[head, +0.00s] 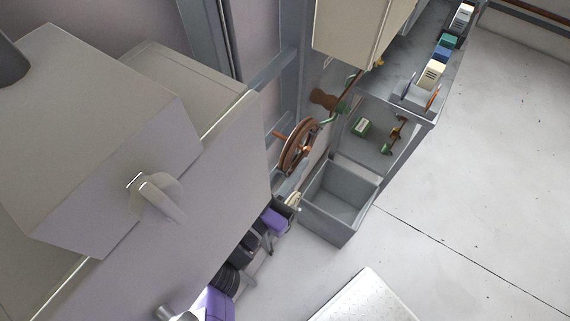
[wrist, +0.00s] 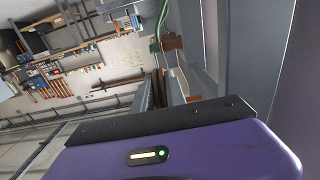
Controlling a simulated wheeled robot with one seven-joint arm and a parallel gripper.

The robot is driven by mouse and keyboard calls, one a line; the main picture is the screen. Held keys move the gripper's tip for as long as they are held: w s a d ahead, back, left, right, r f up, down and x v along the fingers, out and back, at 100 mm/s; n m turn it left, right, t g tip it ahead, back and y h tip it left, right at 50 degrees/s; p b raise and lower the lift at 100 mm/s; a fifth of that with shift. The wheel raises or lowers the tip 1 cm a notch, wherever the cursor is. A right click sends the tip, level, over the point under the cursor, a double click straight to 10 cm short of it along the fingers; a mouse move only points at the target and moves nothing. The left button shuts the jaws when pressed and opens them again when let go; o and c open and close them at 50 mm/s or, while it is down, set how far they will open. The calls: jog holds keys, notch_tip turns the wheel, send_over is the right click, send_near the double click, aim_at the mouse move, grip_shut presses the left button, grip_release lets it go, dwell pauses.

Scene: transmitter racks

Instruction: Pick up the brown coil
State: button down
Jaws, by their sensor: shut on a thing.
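The brown coil (head: 298,148) is a ring-shaped brown winding, standing on edge beside the grey frame, left of the lower shelf in the head view. My gripper (head: 287,184) is at its lower edge, at the end of my purple and dark arm. In the wrist view, my gripper (wrist: 160,92) has its two grey fingers closed on a narrow brown edge of the coil (wrist: 158,82). The fingers are partly hidden by the purple hand and its dark bar. Whether the coil is clear of any support cannot be told.
A large grey cabinet (head: 225,130) fills the left. An open grey bin (head: 340,204) is just right of the gripper. A green pipe with a brown handle (head: 322,98) is close above the coil. A shelf unit (head: 415,118) holds small modules. Floor on the right (head: 480,200) is clear.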

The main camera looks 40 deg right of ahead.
jog(key=s+d, duration=0.2)
jog(key=s, duration=0.5)
jog(key=s+d+b, duration=0.1)
jog(key=s+d, duration=0.2)
jog(key=s, duration=0.5)
jog(key=shift+s, duration=0.25)
